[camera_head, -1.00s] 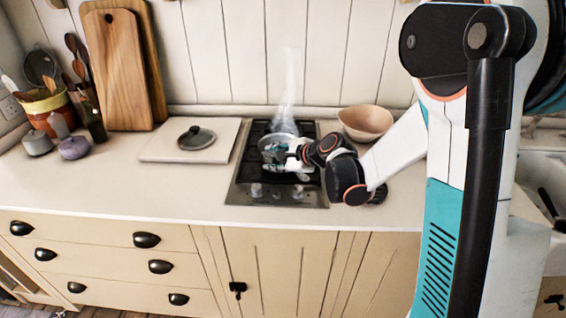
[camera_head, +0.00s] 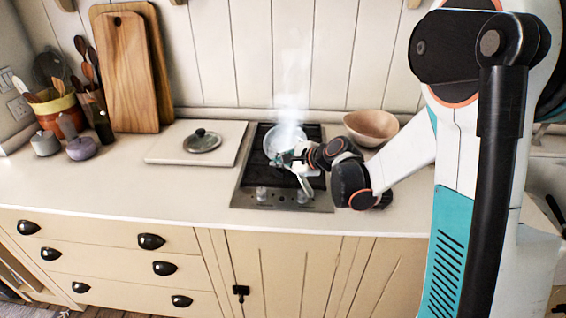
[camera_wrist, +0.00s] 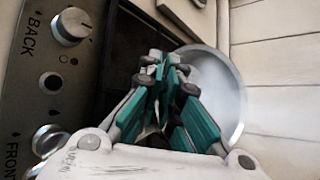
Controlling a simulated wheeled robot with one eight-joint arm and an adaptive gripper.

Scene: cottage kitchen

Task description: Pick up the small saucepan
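The small saucepan (camera_head: 272,143) is a round metal pan standing on the hob, with steam rising from it. In the wrist view its pale rim and inside (camera_wrist: 238,115) show to the right of and behind my fingers. My gripper (camera_head: 285,160) is at the pan's near side, over the hob. In the wrist view my gripper (camera_wrist: 162,65) has its teal fingers close together at the tips. I cannot tell whether a handle lies between them; the fingers hide that part of the pan.
The dark hob (camera_head: 257,172) has knobs (camera_wrist: 70,26) along its front. A pale wooden bowl (camera_head: 371,127) stands right of it. A board (camera_head: 165,154) with a lid (camera_head: 202,141) lies to the left. Cutting boards (camera_head: 138,75) lean on the wall. The front counter is clear.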

